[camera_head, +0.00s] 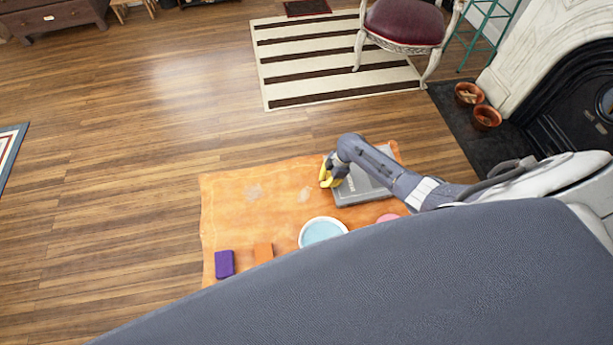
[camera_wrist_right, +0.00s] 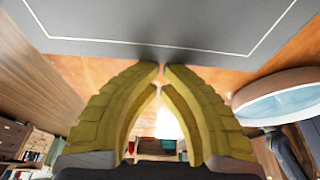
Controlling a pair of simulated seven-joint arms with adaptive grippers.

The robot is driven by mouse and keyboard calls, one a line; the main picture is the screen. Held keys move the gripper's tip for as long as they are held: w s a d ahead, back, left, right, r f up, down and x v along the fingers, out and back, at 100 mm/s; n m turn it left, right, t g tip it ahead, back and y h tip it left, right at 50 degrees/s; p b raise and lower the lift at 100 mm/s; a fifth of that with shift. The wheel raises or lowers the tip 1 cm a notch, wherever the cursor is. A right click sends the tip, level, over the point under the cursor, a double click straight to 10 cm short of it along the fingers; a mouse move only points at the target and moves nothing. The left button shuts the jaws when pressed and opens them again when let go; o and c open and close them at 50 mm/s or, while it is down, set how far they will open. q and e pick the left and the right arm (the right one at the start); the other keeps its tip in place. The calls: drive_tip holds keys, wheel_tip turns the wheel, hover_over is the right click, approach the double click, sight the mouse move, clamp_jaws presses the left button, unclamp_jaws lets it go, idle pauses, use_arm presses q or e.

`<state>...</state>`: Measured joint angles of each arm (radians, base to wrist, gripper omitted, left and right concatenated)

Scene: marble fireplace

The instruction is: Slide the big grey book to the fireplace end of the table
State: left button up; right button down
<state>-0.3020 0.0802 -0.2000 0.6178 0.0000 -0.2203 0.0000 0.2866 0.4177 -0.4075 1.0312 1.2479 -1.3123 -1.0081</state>
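The big grey book (camera_head: 352,192) lies flat on the right part of the orange-covered table (camera_head: 235,215). My right forearm passes over it and hides part of it. My right gripper (camera_head: 329,172), with yellow fingers, is at the book's left edge. In the right wrist view the fingertips (camera_wrist_right: 160,72) come together with nothing between them, close against the edge of the grey book (camera_wrist_right: 150,28). I cannot tell for sure whether they touch it. The fireplace (camera_head: 560,75) stands to the right. My left gripper is not in view.
A blue bowl with a white rim (camera_head: 322,231) stands just in front of the book, and a pink item (camera_head: 387,218) is near it. The table's far left is clear.

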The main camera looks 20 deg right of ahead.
drive_tip(key=d, duration=0.1)
drive_tip(key=s+d, duration=0.1)
drive_tip(key=d, duration=0.1)
drive_tip(key=shift+f, duration=0.1)
drive_tip(key=shift+w+a, duration=0.1)
drive_tip(key=shift+a, duration=0.05)
